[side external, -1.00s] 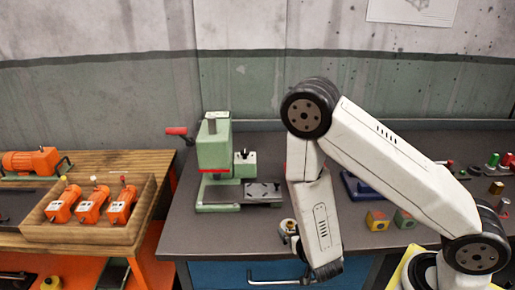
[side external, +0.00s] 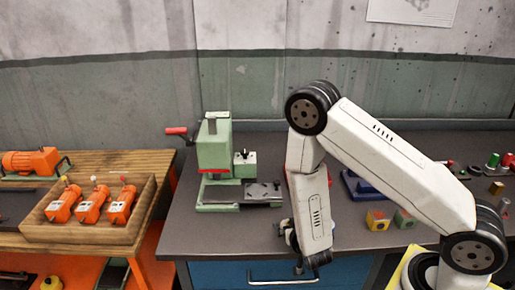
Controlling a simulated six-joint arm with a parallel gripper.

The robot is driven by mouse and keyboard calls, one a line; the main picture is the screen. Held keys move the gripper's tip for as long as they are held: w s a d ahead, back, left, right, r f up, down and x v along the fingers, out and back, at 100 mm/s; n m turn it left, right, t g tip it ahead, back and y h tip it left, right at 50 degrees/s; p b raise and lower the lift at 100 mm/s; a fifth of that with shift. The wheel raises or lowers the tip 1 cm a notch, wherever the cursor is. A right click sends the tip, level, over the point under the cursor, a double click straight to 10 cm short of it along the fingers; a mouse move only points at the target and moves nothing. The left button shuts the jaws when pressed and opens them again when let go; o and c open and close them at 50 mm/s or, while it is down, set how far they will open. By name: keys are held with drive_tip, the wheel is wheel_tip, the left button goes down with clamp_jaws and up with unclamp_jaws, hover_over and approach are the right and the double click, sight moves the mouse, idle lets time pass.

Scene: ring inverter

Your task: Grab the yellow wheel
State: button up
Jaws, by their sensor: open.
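I cannot make out a yellow wheel in the side external view; my arm covers part of the bench. My gripper (side external: 287,232) is at the bench's front edge, right of the green press (side external: 214,160), mostly hidden behind my last arm link. Its jaws are open, and I see nothing held in them. The only yellow things I can pick out are a yellow block (side external: 377,220) on the bench right of my arm and a small yellow object (side external: 52,283) low at the left, too small to identify.
The press has a red handle (side external: 177,131) and a flat plate. A green block (side external: 403,219) sits beside the yellow one, with a blue piece (side external: 360,188) behind. At left, a wooden tray (side external: 85,233) holds orange motors. The bench left of the press's base is clear.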

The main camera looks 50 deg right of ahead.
clamp_jaws()
drive_tip(key=shift+r, duration=0.2)
idle(0.3)
drive_tip(key=shift+r, duration=4.8)
